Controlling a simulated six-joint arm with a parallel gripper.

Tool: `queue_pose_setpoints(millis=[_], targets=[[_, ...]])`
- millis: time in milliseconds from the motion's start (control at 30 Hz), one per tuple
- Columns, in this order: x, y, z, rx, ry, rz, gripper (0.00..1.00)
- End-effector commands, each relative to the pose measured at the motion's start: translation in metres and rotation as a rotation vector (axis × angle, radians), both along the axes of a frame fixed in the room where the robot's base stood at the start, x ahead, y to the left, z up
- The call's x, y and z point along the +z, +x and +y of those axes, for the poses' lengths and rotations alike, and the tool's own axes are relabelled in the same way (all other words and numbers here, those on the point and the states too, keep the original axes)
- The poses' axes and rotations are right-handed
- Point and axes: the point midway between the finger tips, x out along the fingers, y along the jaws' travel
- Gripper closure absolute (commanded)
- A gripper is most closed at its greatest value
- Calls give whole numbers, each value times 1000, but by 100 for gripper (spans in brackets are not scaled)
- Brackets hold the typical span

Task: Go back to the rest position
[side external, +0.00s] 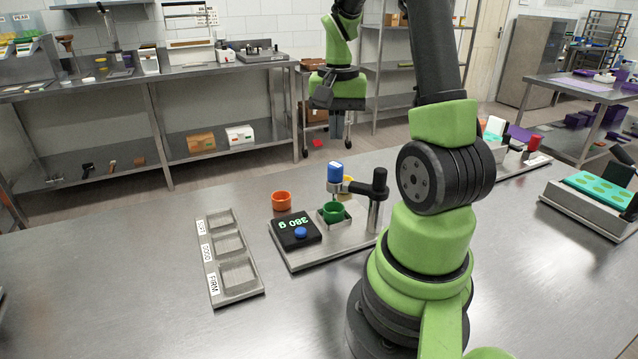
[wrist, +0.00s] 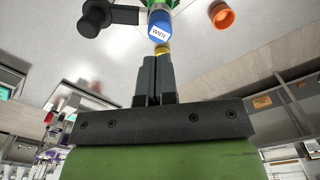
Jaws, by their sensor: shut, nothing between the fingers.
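My gripper shows in the wrist view (wrist: 156,62) with its two dark fingers together and nothing between them. In the side view its wrist hangs above the far side of the table, and its fingertips are hard to make out. The depositor stand (side external: 378,200) holds a blue nozzle (side external: 335,173) over a green cup (side external: 334,212). In the wrist view the blue nozzle (wrist: 160,25) carries a label that looks like "WIDE". A yellow part (wrist: 162,50) shows just beyond my fingertips; contact cannot be told.
A scale (side external: 296,232) reading 380 g with a blue button sits beside the green cup. An orange cup (side external: 281,201) stands behind it. A three-compartment tray (side external: 207,268) lies left. A teal mold (side external: 600,188) is at far right. The table's left front is clear.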

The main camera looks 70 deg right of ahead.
Motion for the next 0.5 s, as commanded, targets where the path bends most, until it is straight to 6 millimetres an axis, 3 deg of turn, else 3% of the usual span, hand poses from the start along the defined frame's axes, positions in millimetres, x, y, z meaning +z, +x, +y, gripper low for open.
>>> queue_pose_setpoints(millis=[167, 267, 367, 500], targets=[[2, 2, 3, 10, -4, -5, 100], [15, 10, 17, 67, -27, -40, 100], [38, 21, 50, 182, -65, -112, 100], [72, 25, 113, 405, -118, -259, 100]])
